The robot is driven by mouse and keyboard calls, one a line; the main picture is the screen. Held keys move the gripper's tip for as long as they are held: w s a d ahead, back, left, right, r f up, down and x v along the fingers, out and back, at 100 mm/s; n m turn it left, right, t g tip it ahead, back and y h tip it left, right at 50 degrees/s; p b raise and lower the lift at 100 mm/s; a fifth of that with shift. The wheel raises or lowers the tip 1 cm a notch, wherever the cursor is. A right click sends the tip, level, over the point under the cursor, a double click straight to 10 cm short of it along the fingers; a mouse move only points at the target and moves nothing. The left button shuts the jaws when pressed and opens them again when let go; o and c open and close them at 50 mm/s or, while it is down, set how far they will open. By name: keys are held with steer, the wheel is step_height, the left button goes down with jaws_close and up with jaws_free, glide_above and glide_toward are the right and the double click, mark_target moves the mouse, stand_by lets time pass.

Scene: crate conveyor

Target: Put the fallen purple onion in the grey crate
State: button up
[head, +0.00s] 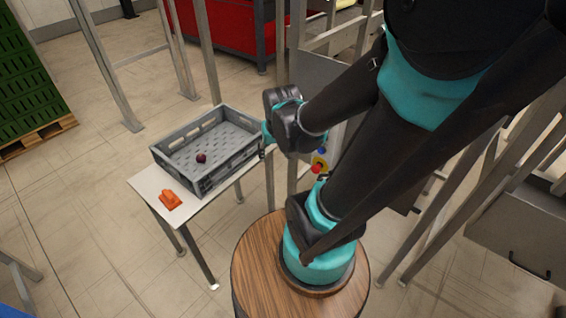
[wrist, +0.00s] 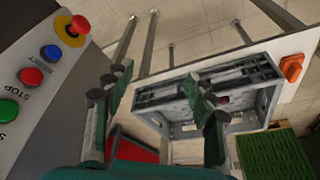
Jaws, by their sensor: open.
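The purple onion (head: 201,158) lies inside the grey crate (head: 230,171), on its slatted floor left of the middle. The onion also shows as a small dark purple spot in the wrist view (wrist: 223,100), close to one finger and partly hard to make out. The crate stands on a small white table and shows past my fingers in the wrist view (wrist: 258,66). My gripper (wrist: 158,88) is open with nothing between its fingers. In the head view my gripper (head: 267,140) is beside the crate's right end, mostly hidden by my wrist.
An orange object (head: 170,200) sits on the white table (head: 147,185) in front of the crate. A control panel with coloured buttons (head: 319,162) is right of my gripper. Metal posts stand behind the crate. Green crates (head: 30,90) on a pallet are far left.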

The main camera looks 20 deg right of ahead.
steer(key=shift+n, duration=0.4)
steer(key=s, duration=0.1)
steer(key=s+d+f, duration=0.1)
steer(key=s, duration=0.1)
steer(key=shift+s+d+f, duration=0.15)
steer(key=shift+s+d, duration=0.15)
